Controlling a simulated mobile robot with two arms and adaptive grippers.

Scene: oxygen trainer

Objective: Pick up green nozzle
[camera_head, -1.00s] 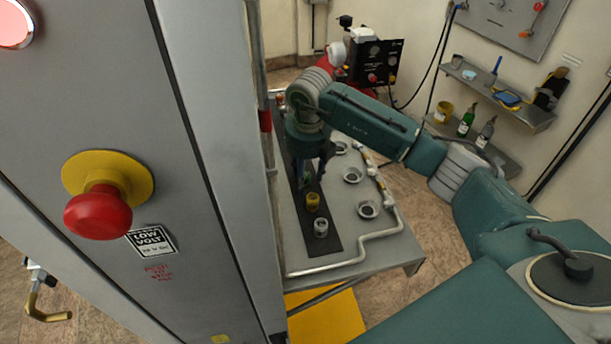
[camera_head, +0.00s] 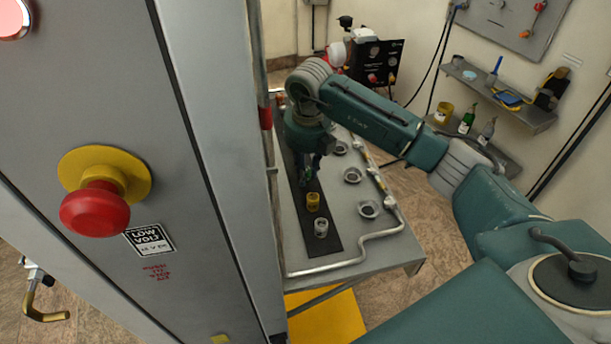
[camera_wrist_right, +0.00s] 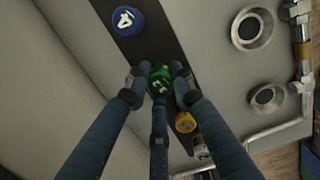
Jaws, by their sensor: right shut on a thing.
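The green nozzle (camera_wrist_right: 160,80) is in the middle of the right wrist view, between the fingertips of my right gripper (camera_wrist_right: 158,82). The fingers are shut on it. In the head view my right gripper (camera_head: 308,172) is low over the dark strip on the metal table, and the nozzle is mostly hidden by the fingers there. I cannot tell whether the nozzle still touches the strip. My left gripper is not in view.
A yellow nozzle (camera_head: 313,202) and a silver one (camera_head: 320,228) stand on the dark strip (camera_head: 328,247). A blue cap (camera_wrist_right: 126,20) shows in the wrist view. Round sockets (camera_head: 368,209) and a pipe (camera_head: 345,262) lie to the right. A tall grey cabinet (camera_head: 215,130) stands close on the left.

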